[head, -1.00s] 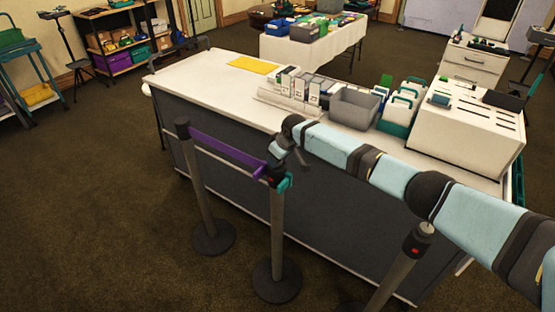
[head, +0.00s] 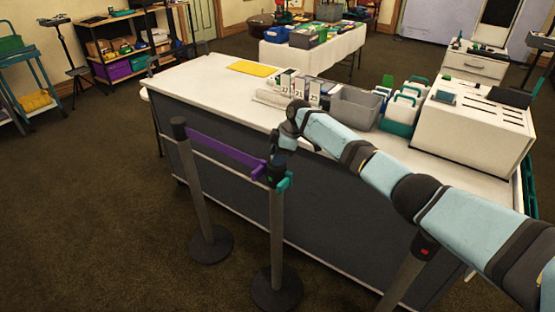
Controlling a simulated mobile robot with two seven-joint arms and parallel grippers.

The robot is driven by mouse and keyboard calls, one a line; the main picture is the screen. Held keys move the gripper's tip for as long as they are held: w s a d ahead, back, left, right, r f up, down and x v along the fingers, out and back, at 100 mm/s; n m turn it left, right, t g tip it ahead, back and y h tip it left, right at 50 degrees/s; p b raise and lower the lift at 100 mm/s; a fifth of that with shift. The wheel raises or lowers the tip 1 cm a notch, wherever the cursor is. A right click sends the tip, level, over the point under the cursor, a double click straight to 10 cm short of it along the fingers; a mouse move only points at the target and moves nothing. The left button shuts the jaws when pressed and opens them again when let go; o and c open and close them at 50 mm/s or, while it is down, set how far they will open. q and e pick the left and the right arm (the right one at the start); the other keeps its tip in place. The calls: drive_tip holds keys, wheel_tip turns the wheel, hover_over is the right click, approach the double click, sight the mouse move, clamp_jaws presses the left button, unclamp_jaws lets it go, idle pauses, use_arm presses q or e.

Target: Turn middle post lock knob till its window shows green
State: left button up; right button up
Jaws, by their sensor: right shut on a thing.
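The middle post (head: 277,235) stands upright on a round dark base, with a purple belt (head: 225,152) running from its head to the left post (head: 196,195). A teal piece (head: 285,183) sticks out at the right of its head. The small lock window (head: 271,180) on the head looks green, with no red visible. My right gripper (head: 277,168) points down onto the top of this post and is shut on the lock knob, which is mostly hidden by the fingers. My left gripper is out of view.
The right post (head: 408,270) shows a red window and stands partly behind my right arm. A long white-topped counter (head: 205,78) is just behind the posts, carrying a grey bin (head: 352,107) and teal-handled boxes (head: 402,108). The carpet at left is clear.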

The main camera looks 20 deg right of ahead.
drive_tip(key=shift+n, duration=0.3)
drive_tip(key=o, duration=0.9)
drive_tip(key=shift+r, duration=0.1)
drive_tip(key=shift+d+r, duration=0.2)
drive_tip(key=shift+r, duration=0.1)
drive_tip(key=v, duration=1.3)
drive_tip(key=shift+w+d, duration=0.1)
drive_tip(key=shift+f, duration=0.15)
